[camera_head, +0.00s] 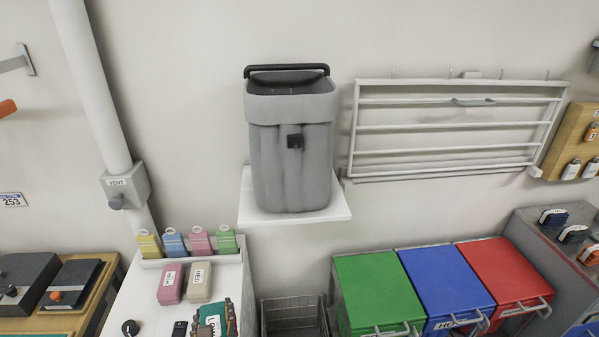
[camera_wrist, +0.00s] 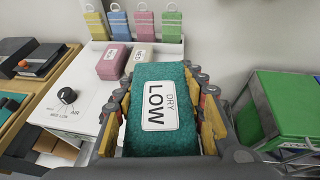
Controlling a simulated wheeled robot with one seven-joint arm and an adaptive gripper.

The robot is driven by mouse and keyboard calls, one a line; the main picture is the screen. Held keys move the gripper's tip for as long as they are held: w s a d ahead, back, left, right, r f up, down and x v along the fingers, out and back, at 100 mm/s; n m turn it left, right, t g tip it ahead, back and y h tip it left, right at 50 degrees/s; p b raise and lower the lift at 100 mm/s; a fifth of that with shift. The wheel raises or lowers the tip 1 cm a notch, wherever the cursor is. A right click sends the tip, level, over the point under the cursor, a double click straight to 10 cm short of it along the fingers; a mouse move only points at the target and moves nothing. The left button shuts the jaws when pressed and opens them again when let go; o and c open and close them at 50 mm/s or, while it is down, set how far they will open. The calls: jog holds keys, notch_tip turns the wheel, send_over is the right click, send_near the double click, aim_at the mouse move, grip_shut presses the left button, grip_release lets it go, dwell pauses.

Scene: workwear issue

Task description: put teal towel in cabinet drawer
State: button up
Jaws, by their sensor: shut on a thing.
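The teal towel (camera_wrist: 140,136) is a folded block with a white label reading DRY LOW. My gripper (camera_wrist: 163,88) is shut on it, with fingers along its left and right sides in the wrist view. In the head view, the towel (camera_head: 212,309) shows at the bottom edge, over or in front of the white cabinet (camera_head: 150,290). The cabinet also shows in the wrist view (camera_wrist: 93,110), with a black knob (camera_wrist: 67,96) on it. Brown surfaces show below the knob; I cannot tell whether they belong to a drawer. No cabinet drawer is clearly visible.
Pink (camera_head: 171,284) and beige (camera_head: 199,282) blocks lie on the cabinet, with several coloured tags behind. A wire basket (camera_head: 293,316) and green (camera_head: 377,292), blue (camera_head: 446,281) and red (camera_head: 504,273) bins stand to the right. A grey bin (camera_head: 291,150) sits on a wall shelf.

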jog(key=w+d+f+m+h, duration=0.1)
jog(key=w+d+m+h, duration=0.1)
jog(key=w+d, duration=0.8)
jog(key=w+d+f+m+h, duration=0.1)
jog(key=w+d+m+h, duration=0.1)
jog(key=w+d, duration=0.8)
jog(key=d, duration=0.4)
jog(key=shift+d+f+h, duration=0.25)
jog(key=shift+f+h, duration=0.05)
jog(key=shift+f, duration=0.1)
jog(key=d+m+h, duration=0.1)
jog(key=d, duration=0.3)
jog(key=w+d+h, duration=0.1)
jog(key=d, duration=0.4)
jog(key=d+f+m+h, duration=0.1)
jog(key=d, duration=0.3)
jog(key=shift+w+d+m, duration=0.15)
jog(key=shift+d+m, duration=0.15)
jog(key=shift+a, duration=0.1)
